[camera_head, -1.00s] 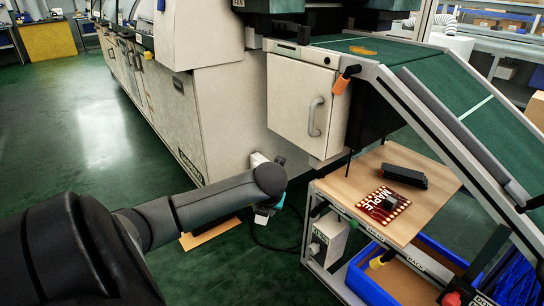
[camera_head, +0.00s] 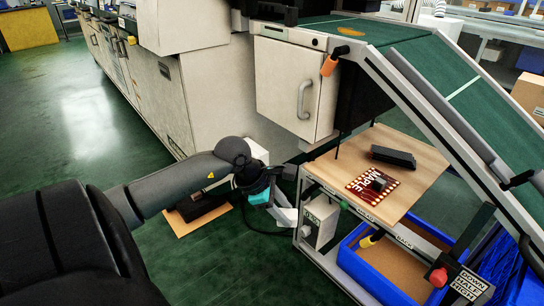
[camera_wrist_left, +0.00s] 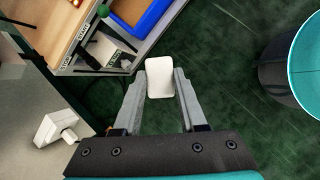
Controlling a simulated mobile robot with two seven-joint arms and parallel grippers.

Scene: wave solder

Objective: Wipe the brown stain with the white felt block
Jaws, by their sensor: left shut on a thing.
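The white felt block (camera_wrist_left: 159,78) is between the fingertips of my left gripper (camera_wrist_left: 161,84) in the left wrist view. The gripper is shut on it, and green floor shows below. In the head view my left gripper (camera_head: 286,212) hangs low beside the left side of the rack under the green belt; the block is hard to make out there. An orange-brown oval patch, seemingly the brown stain (camera_head: 358,29), lies on the far end of the green belt (camera_head: 440,70), well above and beyond the gripper. My right gripper is not in view.
A wooden shelf (camera_head: 420,184) carries a black bar (camera_head: 393,157) and a red MAPLE board (camera_head: 373,185). A blue bin (camera_head: 372,279) sits below. A white cabinet (camera_head: 283,75) and the belt's metal rail (camera_head: 437,118) stand close. A teal-lined round container (camera_wrist_left: 292,62) is at right in the wrist view.

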